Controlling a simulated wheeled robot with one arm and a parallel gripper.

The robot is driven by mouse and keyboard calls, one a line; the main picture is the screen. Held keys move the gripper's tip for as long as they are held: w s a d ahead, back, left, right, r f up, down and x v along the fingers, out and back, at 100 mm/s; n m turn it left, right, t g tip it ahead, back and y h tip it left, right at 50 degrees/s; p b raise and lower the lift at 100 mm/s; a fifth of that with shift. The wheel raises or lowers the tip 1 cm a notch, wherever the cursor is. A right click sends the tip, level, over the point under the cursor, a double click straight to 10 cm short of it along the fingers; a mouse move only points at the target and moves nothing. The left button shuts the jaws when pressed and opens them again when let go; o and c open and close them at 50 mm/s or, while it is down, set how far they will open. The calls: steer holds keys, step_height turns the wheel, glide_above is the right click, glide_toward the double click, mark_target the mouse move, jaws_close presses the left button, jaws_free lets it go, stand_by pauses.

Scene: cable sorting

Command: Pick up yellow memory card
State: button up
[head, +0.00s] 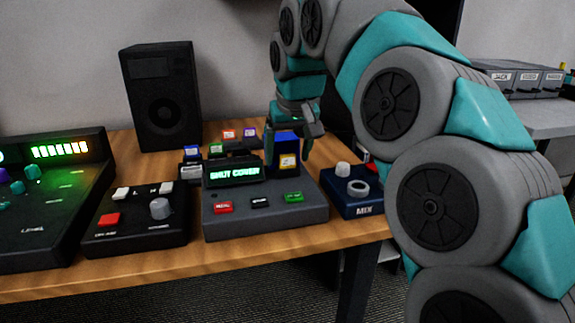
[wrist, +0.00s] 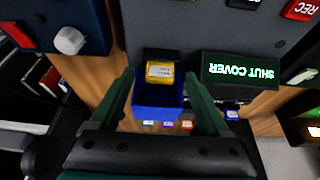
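The yellow memory card (head: 289,162) with a white label sits in the back right part of the grey console (head: 270,219), in front of an upright blue cover (head: 283,143). In the wrist view the yellow card (wrist: 160,72) sits in a dark slot beside the blue cover (wrist: 156,97). My gripper (head: 288,152) points down over this spot. Its fingers (wrist: 160,75) are spread, one on each side of the blue cover and wider than the card. The card is not between closed fingers. Whether the fingers touch the cover is hard to tell.
The console's display (head: 234,173) reads "SHUT COVER". Blue (head: 192,152), green (head: 216,149), orange (head: 229,134) and purple (head: 249,132) cards stand behind it. A MIDI box (head: 355,205) is to the right, a button box (head: 137,230) to the left, a speaker (head: 160,95) behind.

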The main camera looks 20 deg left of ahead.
jaws_close()
stand_by(0.4)
steer(key=shift+r, duration=0.15)
